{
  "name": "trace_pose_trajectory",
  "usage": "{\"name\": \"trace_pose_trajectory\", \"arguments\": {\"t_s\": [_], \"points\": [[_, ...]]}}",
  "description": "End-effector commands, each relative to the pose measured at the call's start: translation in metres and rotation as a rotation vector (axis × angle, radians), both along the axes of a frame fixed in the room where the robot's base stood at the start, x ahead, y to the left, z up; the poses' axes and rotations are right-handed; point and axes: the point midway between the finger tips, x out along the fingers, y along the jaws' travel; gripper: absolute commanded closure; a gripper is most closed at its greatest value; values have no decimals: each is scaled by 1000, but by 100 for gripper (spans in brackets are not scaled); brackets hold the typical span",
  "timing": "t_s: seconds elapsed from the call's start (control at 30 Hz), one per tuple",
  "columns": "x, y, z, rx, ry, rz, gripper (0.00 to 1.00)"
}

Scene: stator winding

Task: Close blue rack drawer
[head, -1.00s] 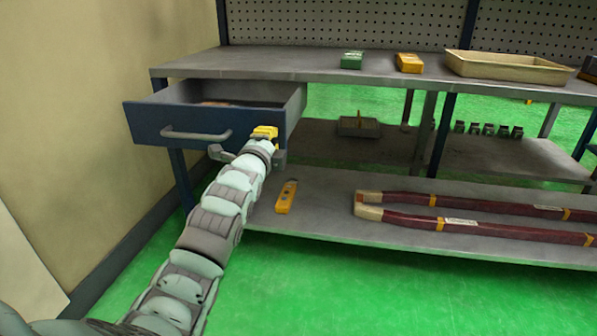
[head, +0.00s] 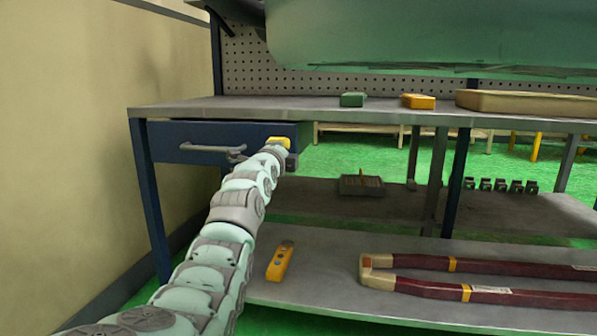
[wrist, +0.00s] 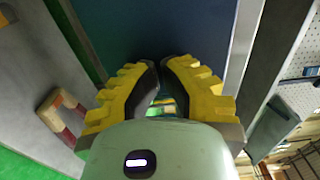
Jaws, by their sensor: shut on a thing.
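The blue rack drawer (head: 170,135) sits under the left end of the bench top. Its front lies close to the bench front, and I cannot tell whether it is fully flush. Its grey bar handle (head: 205,149) is left of my gripper. My gripper (head: 278,145) is at the right end of the drawer front. In the wrist view the yellow-padded fingers (wrist: 160,90) point at the blue drawer front (wrist: 155,30), close together. Small coloured bits show between them, but I cannot tell what they hold. Contact with the drawer is hidden.
A green box (head: 352,100), a yellow box (head: 418,102) and a tan tray (head: 520,103) are on the bench top. A yellow tool (head: 280,262) and dark red bars (head: 470,265) lie on the lower shelf (head: 330,240). A wall stands at the left.

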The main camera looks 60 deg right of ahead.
Motion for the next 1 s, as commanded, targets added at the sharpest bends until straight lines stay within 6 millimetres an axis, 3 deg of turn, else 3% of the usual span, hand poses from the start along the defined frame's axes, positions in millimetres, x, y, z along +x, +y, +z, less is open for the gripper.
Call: {"name": "trace_pose_trajectory", "arguments": {"t_s": [0.4, 1.0], "points": [[8, -17, 0, 0, 1, 1, 100], [9, -18, -2, 6, 3, 1, 100]]}}
